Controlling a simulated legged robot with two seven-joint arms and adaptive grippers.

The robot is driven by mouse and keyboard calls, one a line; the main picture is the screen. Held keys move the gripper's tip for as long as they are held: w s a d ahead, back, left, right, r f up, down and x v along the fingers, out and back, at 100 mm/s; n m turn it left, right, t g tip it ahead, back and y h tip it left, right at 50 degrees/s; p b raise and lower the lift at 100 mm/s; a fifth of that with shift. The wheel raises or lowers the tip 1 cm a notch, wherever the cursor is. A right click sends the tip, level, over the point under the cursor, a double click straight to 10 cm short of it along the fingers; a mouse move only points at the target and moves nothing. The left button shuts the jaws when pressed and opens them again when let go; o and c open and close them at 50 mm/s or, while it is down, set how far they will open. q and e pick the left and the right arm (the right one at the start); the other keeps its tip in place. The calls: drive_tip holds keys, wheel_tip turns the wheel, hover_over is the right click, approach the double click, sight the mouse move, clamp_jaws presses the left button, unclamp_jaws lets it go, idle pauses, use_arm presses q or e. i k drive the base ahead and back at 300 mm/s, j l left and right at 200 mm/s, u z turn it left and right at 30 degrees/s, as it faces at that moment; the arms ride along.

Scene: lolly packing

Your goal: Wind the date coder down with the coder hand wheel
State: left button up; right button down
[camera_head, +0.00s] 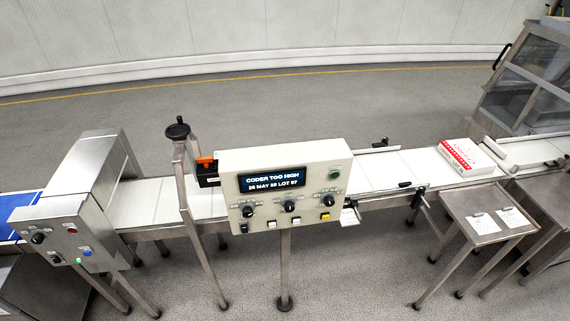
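The coder hand wheel (178,131) is a black wheel with a small upright handle, on top of a metal post frame standing over the conveyor. The date coder (207,175) is a black unit with an orange part on top, beside the frame and above the belt; its right side is partly hidden by the control box. The control box (285,187) is cream with a dark screen reading "CODER TOO HIGH" and "26 MAY 26 LOT 57", the date and lot partly hard to read. Neither of my grippers shows.
A white conveyor belt (150,191) runs across the view. A steel machine (78,205) with knobs and buttons stands at the left. A red and white carton (466,158) lies on the belt at the right, near a steel side table (457,209) with two labels. Open floor lies behind.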

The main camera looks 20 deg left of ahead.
sight(179, 130)
drive_tip(key=u, duration=1.55)
